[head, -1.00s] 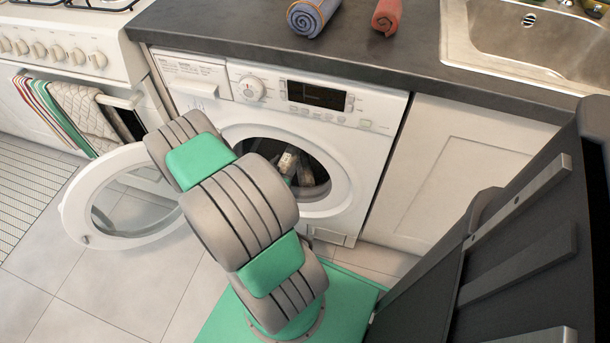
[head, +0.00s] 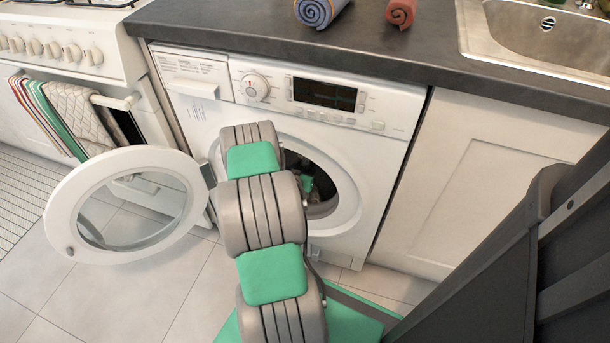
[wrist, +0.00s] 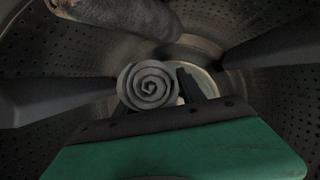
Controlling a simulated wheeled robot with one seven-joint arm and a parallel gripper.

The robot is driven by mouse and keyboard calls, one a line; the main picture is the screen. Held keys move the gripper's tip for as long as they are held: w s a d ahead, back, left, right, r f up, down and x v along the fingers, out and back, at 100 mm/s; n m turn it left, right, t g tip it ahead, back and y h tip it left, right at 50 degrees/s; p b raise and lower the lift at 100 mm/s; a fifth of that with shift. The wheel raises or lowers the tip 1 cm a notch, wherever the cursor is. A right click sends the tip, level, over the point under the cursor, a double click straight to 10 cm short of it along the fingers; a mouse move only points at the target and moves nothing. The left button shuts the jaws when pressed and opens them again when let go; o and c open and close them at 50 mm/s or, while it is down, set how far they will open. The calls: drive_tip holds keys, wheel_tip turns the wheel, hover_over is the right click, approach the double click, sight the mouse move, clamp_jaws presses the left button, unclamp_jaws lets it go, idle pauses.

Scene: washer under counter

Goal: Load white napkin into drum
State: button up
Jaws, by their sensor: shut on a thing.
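In the wrist view a rolled napkin (wrist: 148,84), pale grey in the dim light, shows its spiral end inside the drum (wrist: 70,55). My gripper (wrist: 158,96) is inside the drum and shut on this roll. Part of the roll is hidden behind the gripper's body. In the head view the washer (head: 350,145) has its round drum opening (head: 322,207) partly covered by my arm. The washer door (head: 62,205) is swung wide open to the left.
Another textured grey roll (wrist: 115,15) lies in the drum at the top of the wrist view. A blue rolled towel (head: 318,10) and a red rolled towel (head: 401,12) lie on the dark counter (head: 430,50). Dark drum paddles (wrist: 45,100) jut in from the sides.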

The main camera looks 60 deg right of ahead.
wheel_tip(320, 180, down, 3)
drive_tip(key=shift+a+r+b, duration=0.1)
drive_tip(key=shift+b, duration=0.35)
drive_tip(key=shift+r, duration=0.1)
drive_tip(key=shift+f+b, duration=0.45)
drive_tip(key=shift+f, duration=0.15)
drive_tip(key=o, duration=1)
drive_tip(key=shift+a, duration=0.1)
drive_tip(key=shift+c, duration=0.2)
drive_tip(key=o, duration=0.5)
drive_tip(key=shift+s+f, duration=0.1)
drive_tip(key=shift+f, duration=0.05)
drive_tip(key=shift+c, duration=0.2)
drive_tip(key=shift+r, duration=0.3)
drive_tip(key=p+v, duration=0.1)
drive_tip(key=v, duration=0.3)
drive_tip(key=p+v, duration=0.2)
drive_tip(key=v, duration=0.2)
drive_tip(key=p+v, duration=0.1)
drive_tip(key=v, duration=0.3)
drive_tip(key=shift+r, duration=0.45)
